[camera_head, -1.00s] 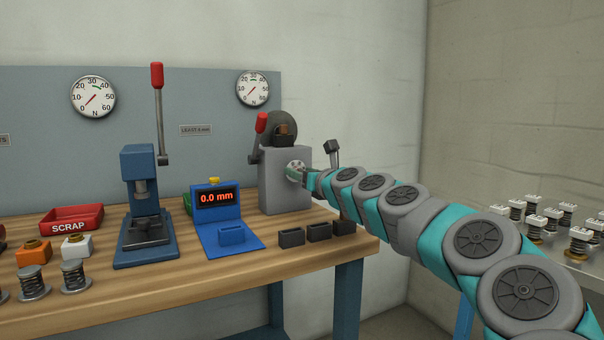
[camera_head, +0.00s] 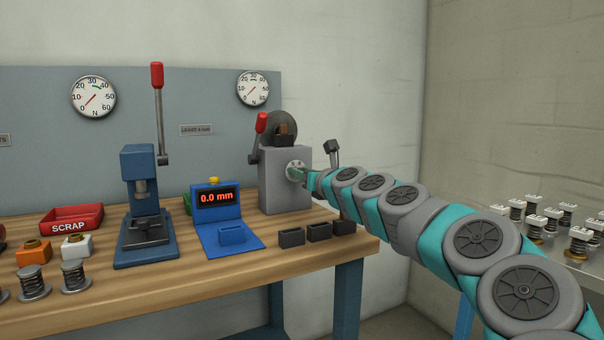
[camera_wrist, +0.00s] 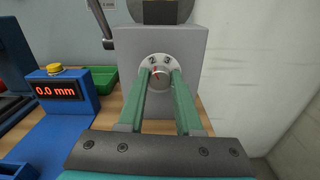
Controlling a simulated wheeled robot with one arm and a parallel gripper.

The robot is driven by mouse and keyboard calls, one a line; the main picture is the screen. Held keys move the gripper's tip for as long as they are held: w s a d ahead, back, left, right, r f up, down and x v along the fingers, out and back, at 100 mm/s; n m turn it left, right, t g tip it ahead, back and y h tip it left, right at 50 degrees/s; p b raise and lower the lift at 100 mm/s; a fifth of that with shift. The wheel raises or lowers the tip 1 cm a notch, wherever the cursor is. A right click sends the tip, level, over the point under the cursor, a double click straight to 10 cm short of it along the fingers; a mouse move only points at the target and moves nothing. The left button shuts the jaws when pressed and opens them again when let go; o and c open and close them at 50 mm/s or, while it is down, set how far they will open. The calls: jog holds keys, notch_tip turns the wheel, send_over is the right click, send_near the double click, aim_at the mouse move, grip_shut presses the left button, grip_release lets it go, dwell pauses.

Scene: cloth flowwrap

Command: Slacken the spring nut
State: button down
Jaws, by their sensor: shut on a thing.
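The spring nut (camera_wrist: 160,84) appears to be the round metal knob with a red mark, on the front of the grey housing (camera_wrist: 195,48). A round numbered plate (camera_wrist: 161,60) lies behind it. In the wrist view my gripper (camera_wrist: 160,80) has one green finger on each side of the nut and is shut on it. In the head view my gripper (camera_head: 302,174) reaches in from the right to the front of the grey housing (camera_head: 285,195). The fingers hide most of the nut there.
A blue gauge reading 0.0 mm (camera_head: 217,197) stands left of the housing. Small dark blocks (camera_head: 318,232) line the bench edge. A blue press (camera_head: 140,200) and red scrap tray (camera_head: 72,218) are further left. A green tray (camera_wrist: 103,82) sits behind the gauge.

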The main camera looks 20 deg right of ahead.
jog(key=shift+n, duration=0.3)
jog(key=shift+a+f+n+b, duration=0.1)
jog(key=shift+f+n+b, duration=0.1)
jog(key=shift+n+b, duration=4.75)
jog(key=shift+a+f+n+b, duration=0.15)
jog(key=shift+n+b, duration=1.55)
jog(key=shift+n, duration=6.45)
jog(key=shift+d, duration=0.1)
jog(key=c, duration=0.6)
grip_release()
